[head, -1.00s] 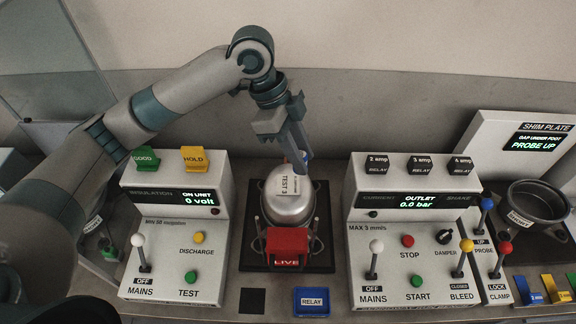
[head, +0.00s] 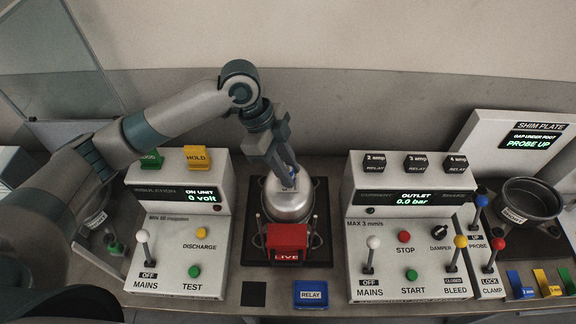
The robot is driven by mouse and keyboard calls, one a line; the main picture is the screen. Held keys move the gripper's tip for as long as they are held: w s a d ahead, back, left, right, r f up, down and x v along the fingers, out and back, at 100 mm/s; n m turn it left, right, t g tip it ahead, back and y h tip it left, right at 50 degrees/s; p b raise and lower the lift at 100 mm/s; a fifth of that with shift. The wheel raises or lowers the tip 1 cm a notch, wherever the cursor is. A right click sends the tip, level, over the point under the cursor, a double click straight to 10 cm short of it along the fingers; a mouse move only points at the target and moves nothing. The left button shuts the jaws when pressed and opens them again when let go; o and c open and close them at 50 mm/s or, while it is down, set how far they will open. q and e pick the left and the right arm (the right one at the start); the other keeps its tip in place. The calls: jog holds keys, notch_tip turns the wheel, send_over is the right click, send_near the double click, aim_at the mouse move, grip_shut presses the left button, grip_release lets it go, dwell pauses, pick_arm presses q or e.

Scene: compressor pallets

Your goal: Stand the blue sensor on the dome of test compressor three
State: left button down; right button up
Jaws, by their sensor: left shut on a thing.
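The test compressor (head: 288,207) is a silver dome-topped can on a dark square base between the two grey consoles. My left gripper (head: 289,180) comes down from above over its dome and is shut on the blue sensor (head: 294,171). Only a small blue part of the sensor shows, as the fingers hide most of it. The fingertips are at the top of the dome in the picture; I cannot tell whether the sensor touches it. The gripper covers the dome's label. My right gripper is not in view.
A red LIVE block (head: 287,241) sits at the compressor's front. The left console (head: 179,262) reads 0 volt; the right console (head: 408,262) reads 0.0 bar. A blue RELAY tray (head: 311,295) lies in front. A dark pot (head: 530,202) stands at right.

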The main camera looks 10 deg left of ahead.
pick_arm(q)
jog(key=shift+f, duration=0.15)
jog(key=shift+f, duration=0.1)
jog(key=c, duration=1.5)
grip_release()
jog(key=shift+o, duration=0.2)
jog(key=b+v, duration=0.4)
jog(key=v, duration=0.8)
